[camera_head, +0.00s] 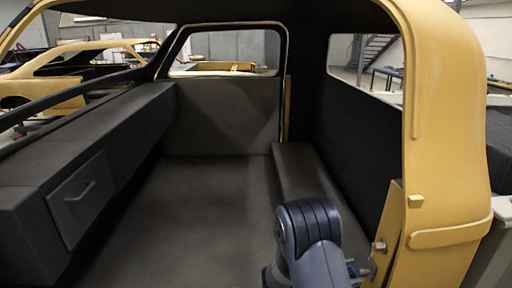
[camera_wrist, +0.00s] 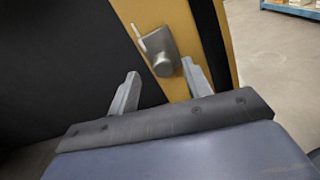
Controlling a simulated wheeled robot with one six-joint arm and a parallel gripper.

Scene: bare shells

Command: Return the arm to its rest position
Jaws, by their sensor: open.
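My arm (camera_head: 312,243) shows at the bottom of the head view, right of centre, beside the yellow door pillar of a vehicle shell. Beyond the fingertips is a metal latch with a round knob (camera_wrist: 162,64) on the yellow pillar (camera_wrist: 178,25). The gap between fingertips and knob is hard to judge. A small metal knob also shows on the pillar in the head view (camera_head: 379,247).
A dark bench with a handled drawer (camera_head: 78,198) runs along the left of the shell. A low dark ledge (camera_head: 305,180) lies along the right wall. The grey floor (camera_head: 205,215) between them is clear. The yellow frame (camera_head: 450,140) rises close on the right.

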